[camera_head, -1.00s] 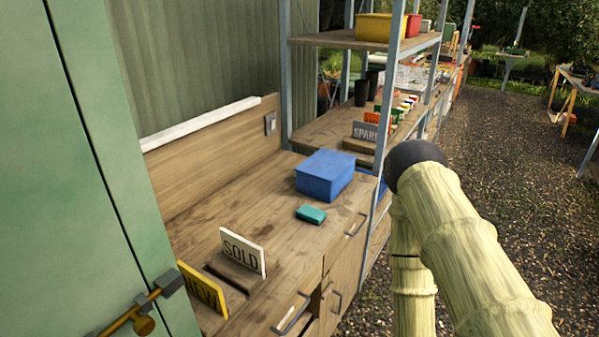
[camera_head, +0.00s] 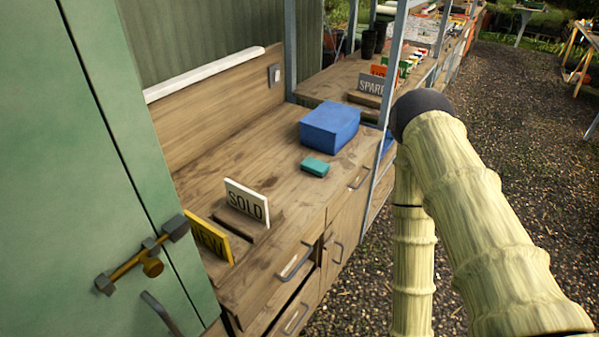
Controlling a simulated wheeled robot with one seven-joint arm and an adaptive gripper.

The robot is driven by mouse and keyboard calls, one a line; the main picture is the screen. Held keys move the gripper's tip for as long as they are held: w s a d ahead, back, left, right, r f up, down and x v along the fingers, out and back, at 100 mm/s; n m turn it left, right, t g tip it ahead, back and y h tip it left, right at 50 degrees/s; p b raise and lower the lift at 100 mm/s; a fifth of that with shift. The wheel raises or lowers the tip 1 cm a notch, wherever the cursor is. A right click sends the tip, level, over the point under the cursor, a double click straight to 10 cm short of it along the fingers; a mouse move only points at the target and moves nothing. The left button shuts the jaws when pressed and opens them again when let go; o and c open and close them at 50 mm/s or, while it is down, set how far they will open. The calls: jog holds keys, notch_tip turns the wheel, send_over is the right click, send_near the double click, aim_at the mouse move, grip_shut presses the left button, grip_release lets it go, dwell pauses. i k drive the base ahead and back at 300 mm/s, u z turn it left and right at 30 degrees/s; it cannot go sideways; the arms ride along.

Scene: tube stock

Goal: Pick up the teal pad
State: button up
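The teal pad (camera_head: 315,168) is a small, flat block lying on the wooden counter (camera_head: 275,150). It lies in front of a blue box (camera_head: 330,127), close to the counter's front edge. Nothing covers the pad. My arm shows at the right of the view, over the gravel and apart from the pad. My gripper is not visible in this view.
A white SOLD sign (camera_head: 246,202) and a yellow sign (camera_head: 208,238) stand at the counter's near end. A green cabinet (camera_head: 90,150) with a brass latch fills the left. A shelf post (camera_head: 386,105) rises right of the blue box. Gravel floor (camera_head: 520,150) lies open at right.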

aim_at(317, 167)
jog(key=z, duration=1.6)
jog(key=i, duration=0.6)
jog(key=u, duration=2.15)
